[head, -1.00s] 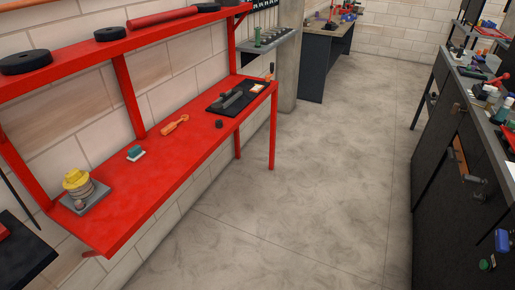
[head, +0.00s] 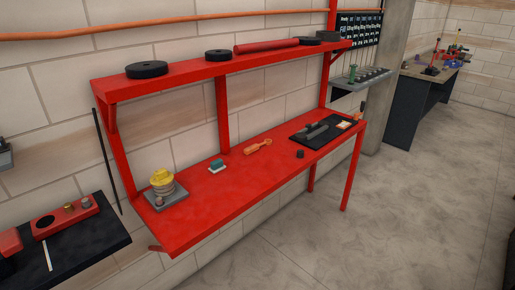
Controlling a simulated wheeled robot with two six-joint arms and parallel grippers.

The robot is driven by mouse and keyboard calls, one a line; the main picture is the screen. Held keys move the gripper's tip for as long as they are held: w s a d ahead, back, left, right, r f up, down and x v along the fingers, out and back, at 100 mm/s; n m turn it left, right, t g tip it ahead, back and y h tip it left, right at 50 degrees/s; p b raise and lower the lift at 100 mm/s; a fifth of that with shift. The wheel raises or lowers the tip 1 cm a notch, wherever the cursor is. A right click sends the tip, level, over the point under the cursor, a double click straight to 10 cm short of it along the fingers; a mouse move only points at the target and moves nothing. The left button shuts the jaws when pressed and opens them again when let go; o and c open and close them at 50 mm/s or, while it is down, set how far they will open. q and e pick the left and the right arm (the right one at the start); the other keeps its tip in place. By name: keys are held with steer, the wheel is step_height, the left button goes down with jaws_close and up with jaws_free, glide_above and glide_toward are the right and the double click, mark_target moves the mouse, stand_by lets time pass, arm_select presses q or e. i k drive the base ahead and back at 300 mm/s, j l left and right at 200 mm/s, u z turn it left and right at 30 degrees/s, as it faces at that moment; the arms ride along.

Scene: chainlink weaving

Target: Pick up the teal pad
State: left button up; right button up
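The teal pad (head: 216,163) is a small block on the red workbench (head: 222,194), left of the middle of its top. It rests on a thin pale piece that shows along its lower edge. Nothing covers it from above in the head view. Neither of my grippers shows in the head view.
A yellow-topped stack (head: 163,181) on a grey plate stands left of the pad. An orange tool (head: 258,146) lies to its right, then a small black piece (head: 300,154) and a black tray (head: 318,131). A red shelf (head: 191,77) overhangs the back. Open floor (head: 330,230) lies in front.

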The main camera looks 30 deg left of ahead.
mark_target(217, 165)
steer(key=u, duration=2.6)
steer(key=z, duration=1.45)
steer(key=i+u, duration=0.25)
steer(key=i, duration=0.25)
